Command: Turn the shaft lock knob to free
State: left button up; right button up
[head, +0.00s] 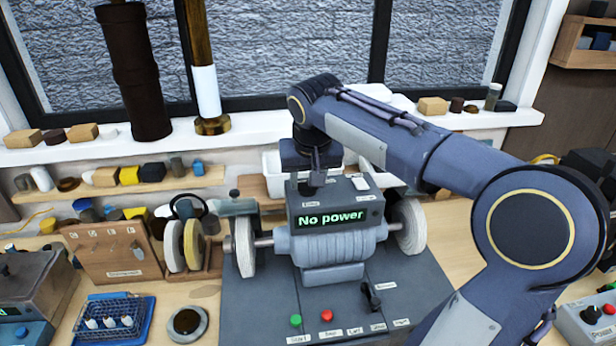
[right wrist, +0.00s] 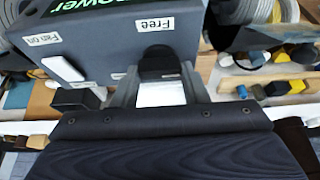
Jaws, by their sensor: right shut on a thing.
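The grey polishing machine (head: 330,245) stands on the bench in the head view. Its upright box has a green "No power" display (head: 332,217). My right gripper (head: 311,186) reaches down to the top of this box from behind. In the right wrist view my right gripper (right wrist: 158,72) has its two fingers on either side of a black knob (right wrist: 158,60) and is shut on it. A "Free" label (right wrist: 154,24) is beside the knob on the box. The fingers partly hide the knob, so its exact turn cannot be told. My left gripper is not in view.
White buffing wheels (head: 409,227) flank the machine. A black lever (head: 371,296), a green button (head: 295,320) and a red button (head: 327,315) are on its base. A "Fan on" label (right wrist: 42,39) is also on the box. A blue tray (head: 112,322) lies at left.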

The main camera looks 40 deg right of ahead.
jog(key=n+y, duration=0.1)
jog(key=n, duration=0.3)
jog(key=shift+d+n+t+y, duration=0.15)
jog(key=shift+n+t+y, duration=0.15)
jog(key=shift+t+y, duration=0.1)
jog(key=n+y, duration=0.1)
jog(key=n, duration=0.3)
jog(key=shift+d+n+y, duration=0.1)
jog(key=shift+n+y, duration=0.2)
jog(key=shift+y, duration=0.1)
jog(key=n, duration=0.2)
jog(key=n+g+y, duration=0.1)
jog(key=n, duration=0.1)
jog(key=shift+d+n+y, duration=0.15)
jog(key=shift+n+y, duration=0.15)
jog(key=shift+w+n+g+y, duration=0.1)
jog(key=shift+n+g+y, duration=0.45)
jog(key=shift+n, duration=1.55)
jog(key=shift+g, duration=0.25)
jog(key=o, duration=1)
